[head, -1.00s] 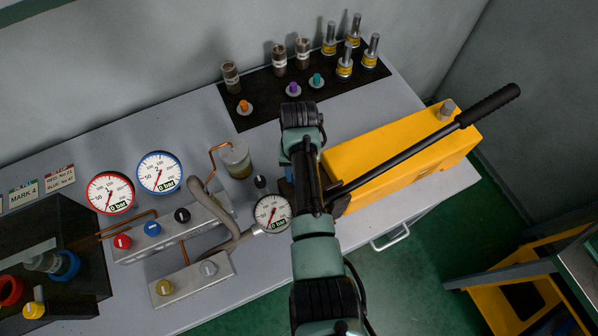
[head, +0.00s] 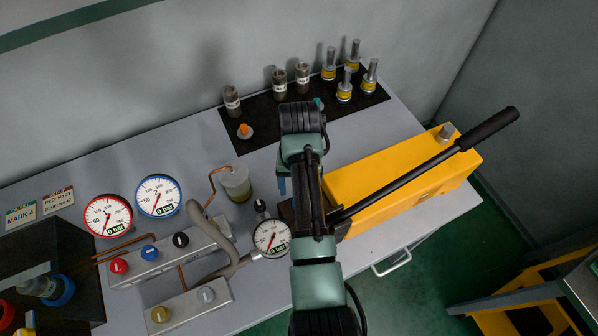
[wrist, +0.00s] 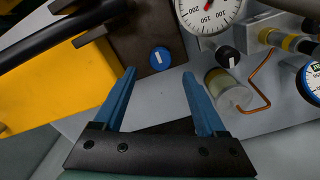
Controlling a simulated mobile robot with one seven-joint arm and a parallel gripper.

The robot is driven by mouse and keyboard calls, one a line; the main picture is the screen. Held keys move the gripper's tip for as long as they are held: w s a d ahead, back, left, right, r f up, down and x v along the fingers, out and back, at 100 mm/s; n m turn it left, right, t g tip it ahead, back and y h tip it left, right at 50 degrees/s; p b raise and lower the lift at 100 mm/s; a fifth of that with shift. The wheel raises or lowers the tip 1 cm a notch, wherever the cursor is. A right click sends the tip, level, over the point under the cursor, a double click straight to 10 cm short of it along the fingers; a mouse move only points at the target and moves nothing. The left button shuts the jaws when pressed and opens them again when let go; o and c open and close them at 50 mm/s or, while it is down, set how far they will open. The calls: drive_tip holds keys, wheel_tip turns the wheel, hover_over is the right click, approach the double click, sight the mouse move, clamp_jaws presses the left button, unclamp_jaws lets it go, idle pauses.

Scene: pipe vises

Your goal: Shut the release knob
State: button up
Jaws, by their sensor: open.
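My gripper (wrist: 159,76) is open and empty, with its two blue fingers pointing toward the hand pump in the wrist view. A round blue knob (wrist: 160,58) with a white bar sits on the pump's dark base, just beyond and between the fingertips, apart from them. A black knob (wrist: 228,56) with a white mark stands beside the pump gauge (wrist: 208,12); it also shows in the head view (head: 260,205). I cannot tell from labels which is the release knob. In the head view my arm hides the blue knob; a bit of blue finger (head: 282,186) shows.
The yellow pump (head: 400,170) with its long black lever (head: 420,175) lies to the right of my arm. A clear jar (head: 236,184), copper pipe and valve block (head: 165,257) stand left. Fittings stand on a black mat (head: 262,122) behind.

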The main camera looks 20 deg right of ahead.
wheel_tip(320, 180, up, 7)
idle(0.8)
